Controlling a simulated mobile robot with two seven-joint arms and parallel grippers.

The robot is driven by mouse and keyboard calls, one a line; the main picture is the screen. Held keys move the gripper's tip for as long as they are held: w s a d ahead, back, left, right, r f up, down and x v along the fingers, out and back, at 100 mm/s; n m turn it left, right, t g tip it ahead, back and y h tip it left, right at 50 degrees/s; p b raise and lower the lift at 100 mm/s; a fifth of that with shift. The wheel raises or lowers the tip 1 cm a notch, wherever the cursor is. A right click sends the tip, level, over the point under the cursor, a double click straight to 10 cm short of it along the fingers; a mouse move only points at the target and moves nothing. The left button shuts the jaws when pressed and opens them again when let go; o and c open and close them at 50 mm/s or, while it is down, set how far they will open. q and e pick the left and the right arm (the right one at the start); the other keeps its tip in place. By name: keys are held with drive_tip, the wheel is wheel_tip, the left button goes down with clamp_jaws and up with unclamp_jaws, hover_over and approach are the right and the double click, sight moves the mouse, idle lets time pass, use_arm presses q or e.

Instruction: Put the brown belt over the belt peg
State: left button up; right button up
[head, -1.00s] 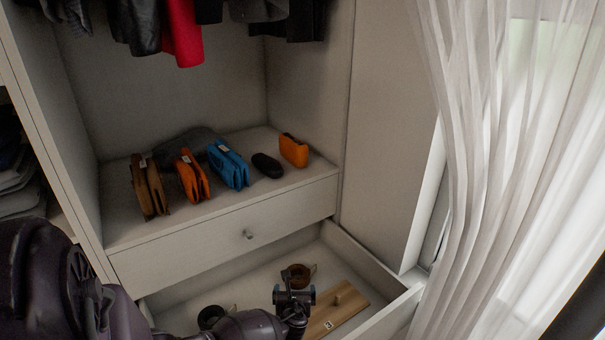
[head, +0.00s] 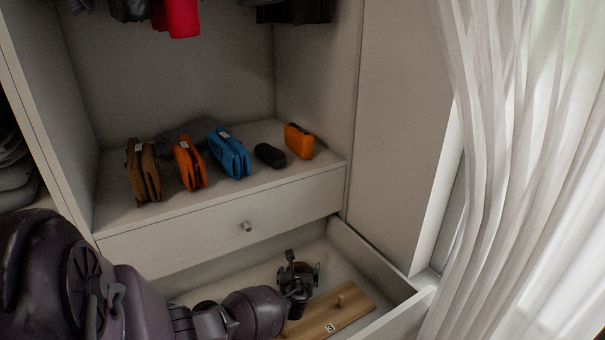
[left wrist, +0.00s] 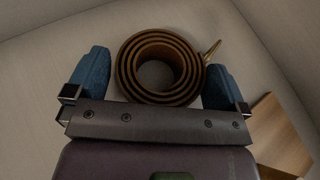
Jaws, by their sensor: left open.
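In the left wrist view a coiled brown belt (left wrist: 160,62) with a gold-coloured buckle lies on the light drawer floor. My left gripper (left wrist: 160,85) is open, with one blue-padded finger on each side of the coil; the right finger is very close to it. I cannot tell whether the fingers touch the belt. In the head view my left gripper (head: 299,278) reaches into the open drawer and hides most of the belt. The wooden board with the belt peg (head: 342,301) lies just right of it in the drawer. My right gripper is not in view.
The open drawer's right wall (head: 372,262) stands close to the board. Above is a closed drawer (head: 225,222) with a knob, and a shelf with brown (head: 143,172), orange and blue folded items and a dark case (head: 270,155). A curtain (head: 500,170) hangs at right.

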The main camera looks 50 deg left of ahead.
use_arm(q)
drive_tip(key=shift+w+r, duration=0.1)
drive_tip(key=shift+r, duration=0.05)
drive_tip(key=c, duration=0.8)
drive_tip(key=shift+c, duration=0.2)
